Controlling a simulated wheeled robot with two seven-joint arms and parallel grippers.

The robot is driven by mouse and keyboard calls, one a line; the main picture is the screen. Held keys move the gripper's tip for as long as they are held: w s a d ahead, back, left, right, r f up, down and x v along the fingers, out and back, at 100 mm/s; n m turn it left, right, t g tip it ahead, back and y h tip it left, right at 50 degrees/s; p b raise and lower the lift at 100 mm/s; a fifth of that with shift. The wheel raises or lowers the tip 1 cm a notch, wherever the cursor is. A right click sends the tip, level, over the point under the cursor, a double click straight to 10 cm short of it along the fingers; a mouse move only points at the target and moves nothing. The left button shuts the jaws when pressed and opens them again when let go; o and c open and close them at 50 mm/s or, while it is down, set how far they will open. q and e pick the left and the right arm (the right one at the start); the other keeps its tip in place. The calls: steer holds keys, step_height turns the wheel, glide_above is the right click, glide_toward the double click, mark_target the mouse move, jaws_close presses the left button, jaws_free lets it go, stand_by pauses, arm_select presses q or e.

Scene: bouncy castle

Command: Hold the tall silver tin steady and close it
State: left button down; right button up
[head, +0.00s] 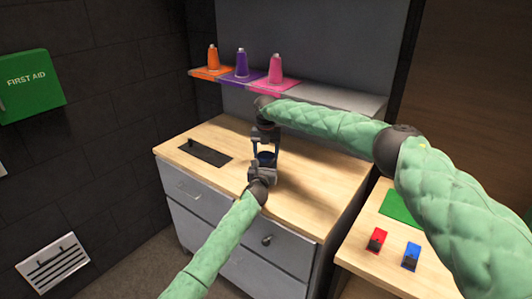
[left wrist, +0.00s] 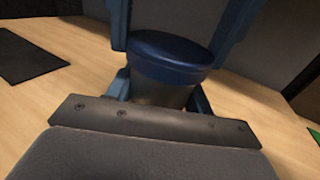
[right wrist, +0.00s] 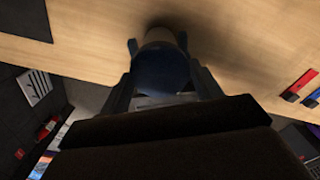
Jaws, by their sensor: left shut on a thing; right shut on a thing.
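The tall silver tin (left wrist: 160,93) stands on the wooden counter and looks dark grey in the shade. A round blue lid (left wrist: 168,58) is on its top; it also shows in the right wrist view (right wrist: 162,72). I cannot tell whether the lid is fully seated. My left gripper (head: 262,170) is low, with its fingers shut on either side of the tin's body. My right gripper (head: 266,151) comes from above, its fingers shut on the sides of the lid. In the head view, the grippers hide most of the tin.
A dark flat panel (head: 206,152) lies on the counter (head: 310,185) to the left. A shelf behind holds orange (head: 213,60), purple (head: 241,65) and pink (head: 275,70) bottle-like items on coloured mats. A lower table at right has red (head: 377,240) and blue (head: 411,257) pieces.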

steer(key=m, duration=1.1)
steer(key=shift+a, duration=0.1)
steer(key=m, duration=0.5)
steer(key=shift+m, duration=0.4)
steer(key=m, duration=0.6)
steer(key=shift+w, duration=0.15)
steer(key=o, duration=1)
steer(key=shift+c, duration=0.2)
steer(key=shift+r, duration=0.1)
